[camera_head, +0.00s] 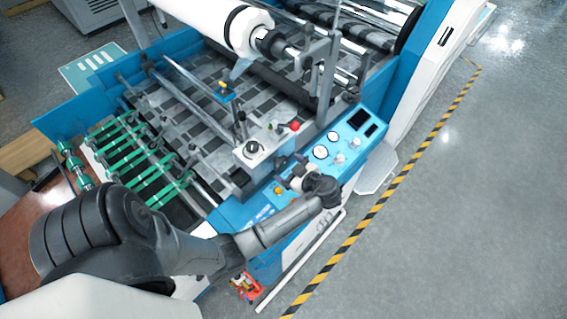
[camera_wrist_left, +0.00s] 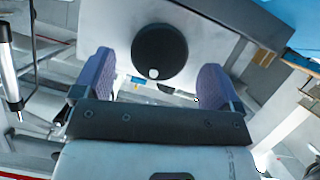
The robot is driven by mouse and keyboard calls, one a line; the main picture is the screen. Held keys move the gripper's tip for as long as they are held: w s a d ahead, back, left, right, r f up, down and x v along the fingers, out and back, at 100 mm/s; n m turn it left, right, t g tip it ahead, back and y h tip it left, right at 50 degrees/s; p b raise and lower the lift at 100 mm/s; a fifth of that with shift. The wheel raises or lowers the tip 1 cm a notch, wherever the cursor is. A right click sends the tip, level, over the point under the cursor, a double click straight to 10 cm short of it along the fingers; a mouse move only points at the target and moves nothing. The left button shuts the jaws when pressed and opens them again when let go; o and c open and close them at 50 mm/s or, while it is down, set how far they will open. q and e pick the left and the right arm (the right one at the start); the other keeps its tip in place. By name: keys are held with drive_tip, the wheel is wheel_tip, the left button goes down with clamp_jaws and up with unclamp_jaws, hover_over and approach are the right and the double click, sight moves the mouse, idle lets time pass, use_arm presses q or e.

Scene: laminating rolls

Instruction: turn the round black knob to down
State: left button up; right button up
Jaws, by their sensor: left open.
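The round black knob (camera_wrist_left: 160,52) sits on a pale flat face in the left wrist view. A small white dot on it lies near its lower edge in that view. In the head view the knob (camera_head: 253,147) is on top of a light grey box beside the blue control panel. My left gripper (camera_head: 288,177) is over the panel, to the lower right of the knob. In the left wrist view its two purple-grey fingers (camera_wrist_left: 155,75) are spread wide, with the knob framed beyond them and not clearly touched. My right gripper is not in view.
The blue control panel (camera_head: 370,150) holds dials, a screen and buttons. A white roll (camera_head: 215,20) and metal posts are behind. Green rollers (camera_head: 125,165) lie left. The floor (camera_head: 480,200) beyond the striped line is clear.

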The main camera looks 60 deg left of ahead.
sight(284, 166)
use_arm(q)
drive_tip(key=shift+x, duration=1.75)
drive_tip(key=shift+c, duration=0.4)
drive_tip(key=c, duration=0.8)
drive_tip(key=shift+c, duration=0.2)
